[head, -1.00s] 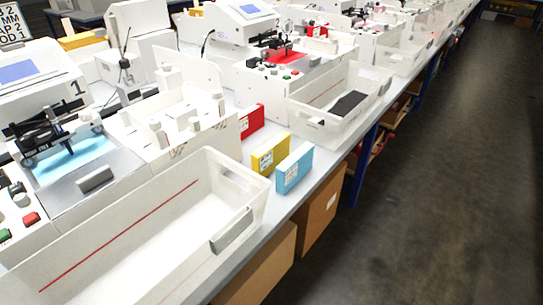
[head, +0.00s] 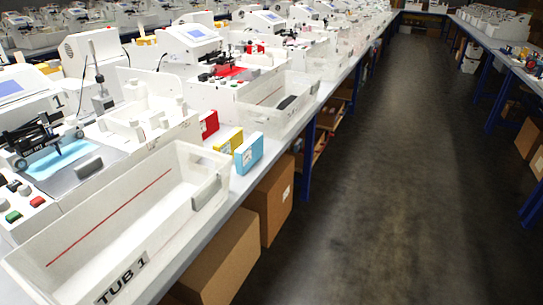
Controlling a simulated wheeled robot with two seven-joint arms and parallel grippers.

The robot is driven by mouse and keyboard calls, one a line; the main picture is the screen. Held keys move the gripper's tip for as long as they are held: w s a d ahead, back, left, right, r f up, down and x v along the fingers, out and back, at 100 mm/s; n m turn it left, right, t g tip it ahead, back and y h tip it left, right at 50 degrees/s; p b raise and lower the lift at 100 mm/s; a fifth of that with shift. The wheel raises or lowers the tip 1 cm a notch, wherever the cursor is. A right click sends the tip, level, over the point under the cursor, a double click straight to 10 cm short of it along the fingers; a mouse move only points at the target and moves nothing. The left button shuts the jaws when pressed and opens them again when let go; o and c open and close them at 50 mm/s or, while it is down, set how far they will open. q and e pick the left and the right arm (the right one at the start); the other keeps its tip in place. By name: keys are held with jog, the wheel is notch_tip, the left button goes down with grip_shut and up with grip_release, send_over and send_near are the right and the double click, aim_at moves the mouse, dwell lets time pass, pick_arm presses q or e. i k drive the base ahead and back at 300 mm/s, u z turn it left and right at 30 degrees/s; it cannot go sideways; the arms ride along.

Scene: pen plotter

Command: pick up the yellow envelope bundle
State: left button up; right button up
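The yellow envelope bundle (head: 229,140) stands upright on the grey bench in the head view, between a red bundle (head: 209,124) and a light blue bundle (head: 249,152). A pale label shows on its front face. Its right part is partly covered by the blue bundle. Neither of my grippers is in view.
A translucent tub marked TUB 1 (head: 120,267) stands in front of the bundles on the bench, and another tub (head: 290,104) stands behind them. White plotter machines line the left. Cardboard boxes (head: 218,262) sit under the bench. The floor aisle (head: 380,180) at right is clear.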

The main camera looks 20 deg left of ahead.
aim_at(227, 145)
jog(key=z, duration=1.7)
jog(key=i, duration=0.25)
jog(key=u, duration=0.85)
jog(key=i, duration=1.05)
jog(key=u, duration=0.7)
